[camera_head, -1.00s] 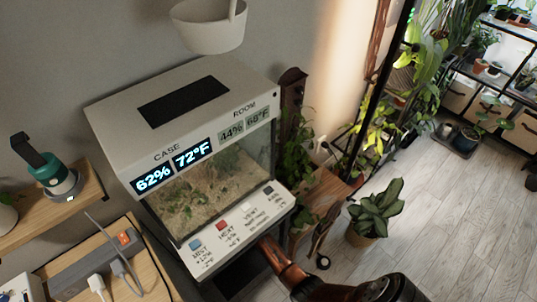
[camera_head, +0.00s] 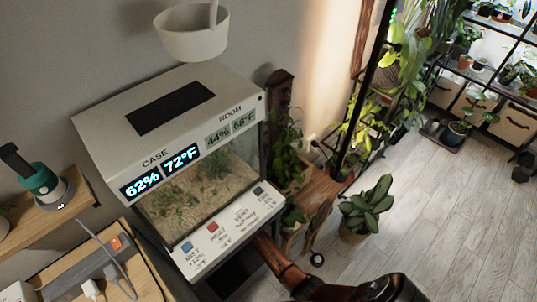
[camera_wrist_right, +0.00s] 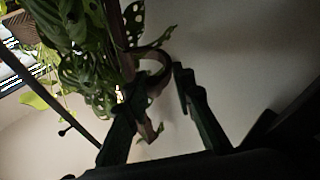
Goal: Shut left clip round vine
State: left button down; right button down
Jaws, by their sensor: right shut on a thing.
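My right gripper (camera_wrist_right: 158,85) shows in the right wrist view, with one dark finger on each side. A curved brown piece (camera_wrist_right: 157,72) sits between its fingertips, and the gripper is closed on it. I cannot tell whether this piece is a clip or part of a stem. A leafy vine (camera_wrist_right: 90,60) with holed leaves hangs just to the left of the fingers. In the head view, a vine (camera_head: 287,135) climbs a dark brown post right of the glass case. The right gripper is hidden in the head view. My left gripper is in neither view. No left clip can be made out.
The glass case (camera_head: 190,205) with its display and button panel stands in the centre left. A white hanging pot (camera_head: 192,42) is above it. A power strip (camera_head: 85,268) lies at lower left. A potted plant (camera_head: 367,207) stands on the floor, which is clear to its right.

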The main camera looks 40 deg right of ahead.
jog(key=shift+s+d, duration=0.35)
jog(key=shift+d, duration=0.15)
jog(key=c, duration=1.8)
grip_release()
jog(key=shift+a, duration=0.1)
jog(key=shift+w+a, duration=0.1)
jog(key=shift+a, duration=0.1)
jog(key=v, duration=0.7)
jog(key=shift+a+f, duration=0.1)
jog(key=shift+a, duration=0.1)
